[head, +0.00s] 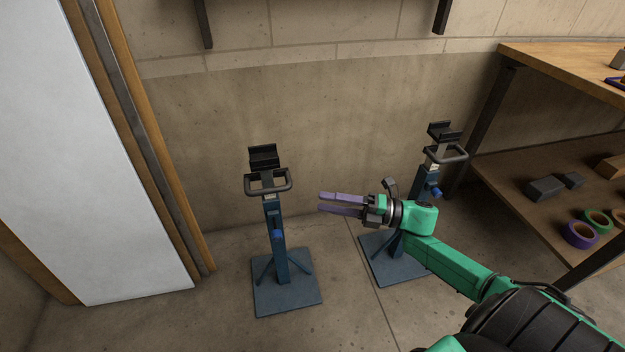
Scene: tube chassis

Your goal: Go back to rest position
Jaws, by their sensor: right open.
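My right gripper (340,204) has purple fingers and shows near the middle of the head view, at the end of my green and black arm. Its fingers point left, stand apart and hold nothing. It is between two blue stands with black cradle tops. The left stand (278,245) is upright on a square base, to the left of the fingertips and apart from them. The right stand (428,185) is partly hidden behind my right wrist. Both cradles are empty. My left gripper is not in view.
A wooden shelf unit (560,62) at the right holds tape rolls (581,235) and dark blocks (543,188) on its lower board. A white panel (95,150) with a wooden edge stands at the left. A concrete wall (330,130) is behind the stands. The floor at front left is clear.

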